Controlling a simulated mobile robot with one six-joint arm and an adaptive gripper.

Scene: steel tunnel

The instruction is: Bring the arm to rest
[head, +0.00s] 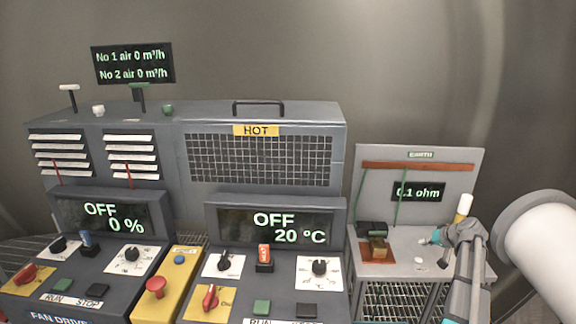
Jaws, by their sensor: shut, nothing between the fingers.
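My gripper (430,239), teal and grey, is at the right in the head view, in front of the earth panel. It points left over the grey shelf (440,266) below that panel. Its fingers are shut with nothing between them. Whether the fingertips touch the shelf I cannot tell. My arm runs from the gripper down to the lower right edge of the picture.
The earth panel (376,185) reads 0.1 ohm. A dark block with a brown part (378,248) sits left of my gripper; a white-and-yellow piece (463,207) stands behind it. The heater cabinet (338,150) and fan console (60,262) both read OFF.

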